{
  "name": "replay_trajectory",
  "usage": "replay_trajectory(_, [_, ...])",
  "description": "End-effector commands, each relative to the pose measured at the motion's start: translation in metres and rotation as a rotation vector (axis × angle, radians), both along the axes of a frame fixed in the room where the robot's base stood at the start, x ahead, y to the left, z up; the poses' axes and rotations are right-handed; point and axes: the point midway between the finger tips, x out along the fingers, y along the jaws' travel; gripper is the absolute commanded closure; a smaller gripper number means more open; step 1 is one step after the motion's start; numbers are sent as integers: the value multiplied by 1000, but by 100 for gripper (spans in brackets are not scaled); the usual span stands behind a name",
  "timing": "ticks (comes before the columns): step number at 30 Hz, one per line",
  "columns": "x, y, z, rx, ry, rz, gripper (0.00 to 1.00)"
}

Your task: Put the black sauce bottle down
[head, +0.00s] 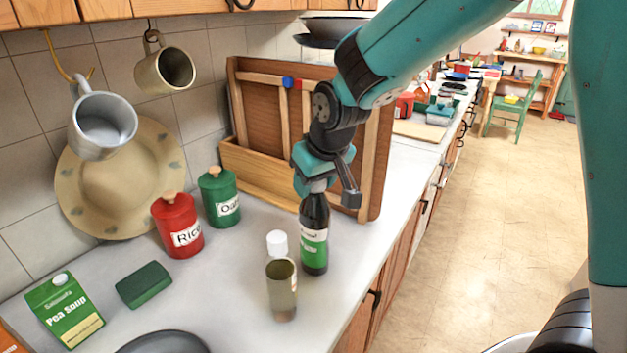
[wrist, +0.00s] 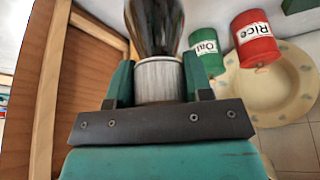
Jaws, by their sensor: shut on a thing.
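The black sauce bottle (head: 314,240) has a green and white label and is upright over the counter (head: 230,290) near its front edge. Its base looks at or very close to the counter; I cannot tell whether it touches. My gripper (head: 318,184) is above the bottle and shut on its neck. In the wrist view, the gripper's two fingers (wrist: 158,85) flank the bottle's pale grey cap or collar, with the dark bottle (wrist: 155,25) beyond it.
An open-topped can (head: 282,290) and a white-lidded item (head: 277,243) stand close left of the bottle. Red Rice (head: 180,228) and green Oat (head: 218,200) canisters stand farther back. A wooden rack (head: 260,165) leans behind the bottle.

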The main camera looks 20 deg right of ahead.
Motion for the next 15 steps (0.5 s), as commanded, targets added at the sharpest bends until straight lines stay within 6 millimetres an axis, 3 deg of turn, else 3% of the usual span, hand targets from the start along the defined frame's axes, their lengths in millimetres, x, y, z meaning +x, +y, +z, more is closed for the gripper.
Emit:
replay_trajectory(1, [0,0,-2,0,-2,0,100])
replay_trajectory(2, [0,0,-3,0,0,0,51])
replay_trajectory(5, [0,0,-2,0,0,0,28])
replay_trajectory(15, [0,0,4,0,-1,0,28])
